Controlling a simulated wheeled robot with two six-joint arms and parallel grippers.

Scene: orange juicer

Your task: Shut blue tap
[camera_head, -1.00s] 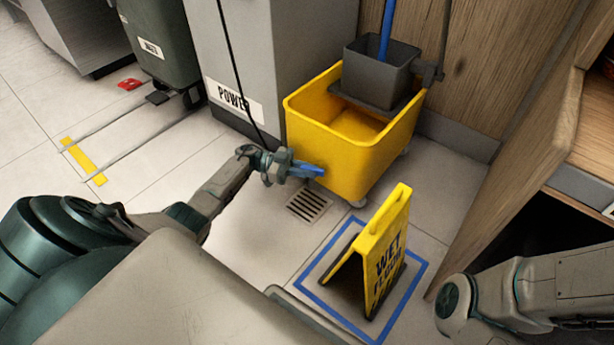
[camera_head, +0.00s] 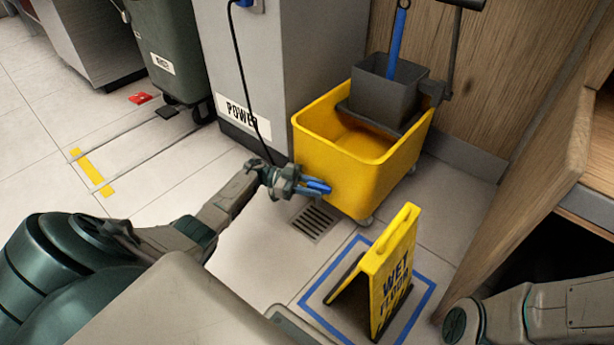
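My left gripper (camera_head: 318,187) is at the front left wall of the yellow mop bucket (camera_head: 355,185), just above the floor drain. Two narrow blue pieces show at its tip, close together against or just in front of the bucket wall. I cannot tell which blue is finger and which is tap, so no separate blue tap can be made out. Whether the gripper is shut on anything is unclear. My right arm shows at the lower right, but its gripper is out of view.
A floor drain (camera_head: 315,221) lies below the bucket. A yellow wet floor sign (camera_head: 393,270) stands in a blue floor square. A grey cabinet labelled POWER (camera_head: 238,75) with a hanging black cable is behind. A wooden panel (camera_head: 495,60) is at right.

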